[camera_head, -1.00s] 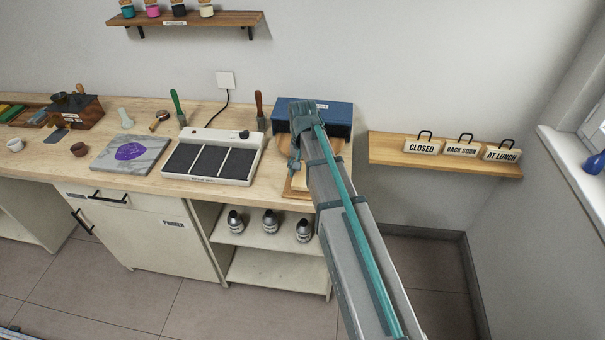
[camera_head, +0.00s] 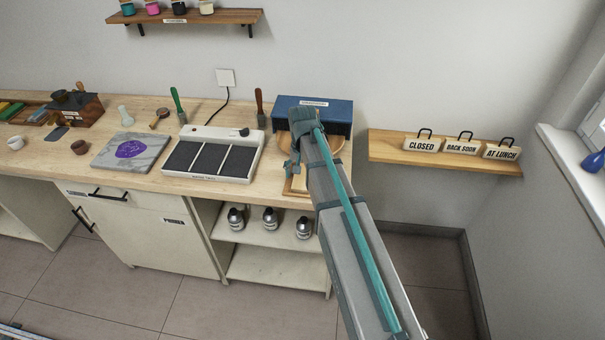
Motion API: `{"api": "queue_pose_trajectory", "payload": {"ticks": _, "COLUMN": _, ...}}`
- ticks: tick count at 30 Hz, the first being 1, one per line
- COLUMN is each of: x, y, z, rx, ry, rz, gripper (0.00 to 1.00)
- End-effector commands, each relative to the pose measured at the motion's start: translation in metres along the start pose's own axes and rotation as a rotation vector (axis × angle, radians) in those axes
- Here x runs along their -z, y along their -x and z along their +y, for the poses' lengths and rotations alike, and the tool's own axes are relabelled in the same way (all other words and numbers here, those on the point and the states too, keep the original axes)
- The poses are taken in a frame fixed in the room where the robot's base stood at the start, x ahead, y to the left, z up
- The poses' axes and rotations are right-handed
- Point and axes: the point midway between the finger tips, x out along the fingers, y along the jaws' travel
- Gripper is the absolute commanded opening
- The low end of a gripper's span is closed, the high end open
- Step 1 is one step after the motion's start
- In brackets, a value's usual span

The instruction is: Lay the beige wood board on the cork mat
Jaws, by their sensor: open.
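My gripper (camera_head: 292,168) is over the right end of the wooden counter, in front of a blue box, and its jaws are open. Right below it is a flat tan piece with a darker brown edge (camera_head: 298,192), mostly covered by my gripper and arm. I cannot clearly separate the beige wood board from the cork mat here. I cannot tell whether the board lies flat on the mat or whether my fingers touch it.
The blue box (camera_head: 335,115) stands close behind my gripper. A white device with dark panels (camera_head: 212,157) is to the left, with a brown-handled brush (camera_head: 260,108) behind it. A marble slab (camera_head: 120,165) lies farther left. A shelf with signs (camera_head: 390,153) is to the right.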

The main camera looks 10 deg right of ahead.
Motion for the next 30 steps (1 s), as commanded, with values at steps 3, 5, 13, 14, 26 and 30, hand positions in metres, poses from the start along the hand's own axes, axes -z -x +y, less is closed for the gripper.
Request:
{"api": "queue_pose_trajectory", "payload": {"ticks": 3, "x": 0.000, "y": 0.003, "z": 0.000, "rx": 0.000, "ry": 0.000, "rz": 0.000, "gripper": 0.85}}
{"api": "queue_pose_trajectory", "payload": {"ticks": 5, "x": 0.000, "y": 0.005, "z": 0.000, "rx": 0.000, "ry": 0.000, "rz": 0.000, "gripper": 0.85}}
{"api": "queue_pose_trajectory", "payload": {"ticks": 13, "x": 0.001, "y": 0.034, "z": 0.000, "rx": 0.001, "ry": 0.000, "rz": 0.003, "gripper": 0.85}}
{"api": "queue_pose_trajectory", "payload": {"ticks": 14, "x": 0.001, "y": 0.039, "z": -0.001, "rx": 0.001, "ry": 0.000, "rz": 0.003, "gripper": 0.85}}
{"api": "queue_pose_trajectory", "payload": {"ticks": 26, "x": 0.002, "y": 0.103, "z": -0.001, "rx": 0.001, "ry": 0.000, "rz": 0.002, "gripper": 0.85}}
{"api": "queue_pose_trajectory", "payload": {"ticks": 30, "x": 0.001, "y": 0.116, "z": 0.000, "rx": 0.001, "ry": 0.000, "rz": 0.001, "gripper": 0.85}}
